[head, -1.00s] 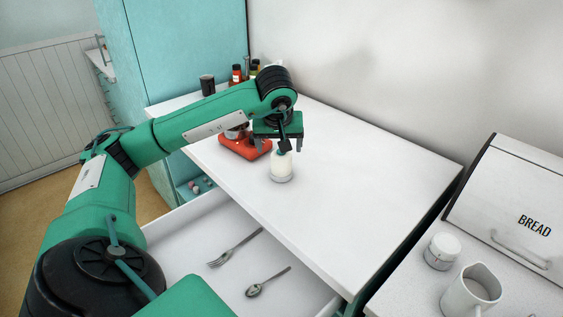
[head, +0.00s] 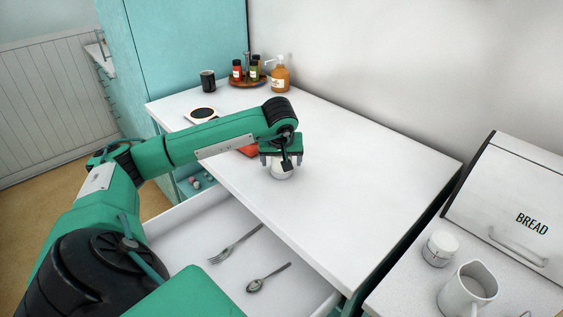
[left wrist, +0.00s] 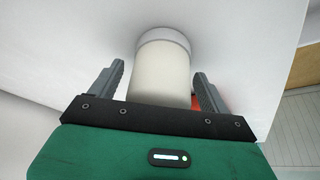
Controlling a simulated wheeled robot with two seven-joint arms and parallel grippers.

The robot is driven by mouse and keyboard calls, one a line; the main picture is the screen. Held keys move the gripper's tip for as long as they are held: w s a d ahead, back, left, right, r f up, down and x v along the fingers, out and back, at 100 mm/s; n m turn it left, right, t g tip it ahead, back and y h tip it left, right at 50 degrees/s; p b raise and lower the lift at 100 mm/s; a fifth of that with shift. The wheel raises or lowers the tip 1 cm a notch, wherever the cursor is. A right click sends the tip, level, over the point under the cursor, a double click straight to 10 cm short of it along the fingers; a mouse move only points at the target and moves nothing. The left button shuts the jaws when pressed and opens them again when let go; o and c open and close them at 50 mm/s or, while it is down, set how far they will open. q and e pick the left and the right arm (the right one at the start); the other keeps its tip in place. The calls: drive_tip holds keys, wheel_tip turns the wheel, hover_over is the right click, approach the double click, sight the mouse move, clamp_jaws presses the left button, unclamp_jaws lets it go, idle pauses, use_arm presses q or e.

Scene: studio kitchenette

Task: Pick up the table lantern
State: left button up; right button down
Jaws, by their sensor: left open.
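The table lantern (head: 282,174) is a small cream-white cylinder with a grey band at its base, standing upright on the white counter. In the left wrist view the lantern (left wrist: 161,72) fills the middle between the fingers. My left gripper (head: 282,164) is over it from above, hiding its top in the head view. The left gripper (left wrist: 160,75) is open, with one finger on each side of the lantern. A gap shows at the left finger; the right finger is nearer, and contact is unclear. My right gripper is not in view.
A red object (head: 249,150) sits close behind the lantern, partly hidden by my arm. Bottles on a tray (head: 248,83), a soap dispenser (head: 280,79) and a dark cup (head: 207,81) stand farther back. An open drawer (head: 190,236) holds a fork and spoon. Counter right of the lantern is clear.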

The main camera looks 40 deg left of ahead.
use_arm(q)
drive_tip(key=c, duration=1.1)
drive_tip(key=shift+c, duration=0.5)
drive_tip(key=shift+r, duration=0.1)
